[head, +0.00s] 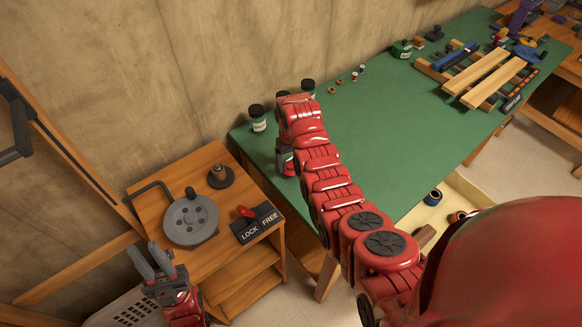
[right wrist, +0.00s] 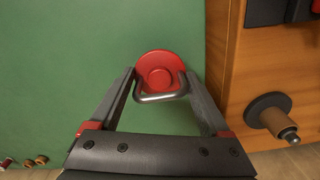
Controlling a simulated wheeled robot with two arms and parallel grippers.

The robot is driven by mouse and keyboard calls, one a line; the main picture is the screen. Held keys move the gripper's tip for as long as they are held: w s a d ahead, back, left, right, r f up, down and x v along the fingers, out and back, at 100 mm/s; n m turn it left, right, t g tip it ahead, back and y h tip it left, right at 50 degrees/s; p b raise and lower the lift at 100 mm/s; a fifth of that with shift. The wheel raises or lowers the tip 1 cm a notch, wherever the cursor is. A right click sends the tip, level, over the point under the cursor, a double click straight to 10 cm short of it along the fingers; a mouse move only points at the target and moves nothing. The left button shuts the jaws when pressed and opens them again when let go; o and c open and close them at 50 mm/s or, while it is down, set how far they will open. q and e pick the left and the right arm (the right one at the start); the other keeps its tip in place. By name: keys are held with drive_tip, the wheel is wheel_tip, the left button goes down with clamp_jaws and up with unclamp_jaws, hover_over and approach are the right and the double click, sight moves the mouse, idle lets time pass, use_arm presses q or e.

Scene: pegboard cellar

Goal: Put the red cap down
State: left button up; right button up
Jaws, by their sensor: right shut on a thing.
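The red cap (right wrist: 160,66) is a round red disc with a bent metal handle (right wrist: 161,97), seen from above in the right wrist view over the green tabletop. My right gripper (right wrist: 160,80) has its two dark fingers on either side of the handle and is shut on the cap. I cannot tell whether the cap touches the table. In the head view my right arm hides the cap, near the left end of the green table (head: 370,130). My left gripper (head: 148,252) is open and empty, low at the left beside the wooden stand.
Dark-lidded jars (head: 258,120) stand near the table's left end by the wall. A wooden stand (head: 160,185) left of the table holds a grey crank wheel (head: 191,219) and a LOCK/FREE switch (head: 254,221). Wooden slats (head: 485,75) lie further right. The middle tabletop is clear.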

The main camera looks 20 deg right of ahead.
wheel_tip(320, 180, down, 2)
drive_tip(key=shift+f+p, duration=0.2)
drive_tip(key=shift+p, duration=0.25)
drive_tip(key=shift+f, duration=0.1)
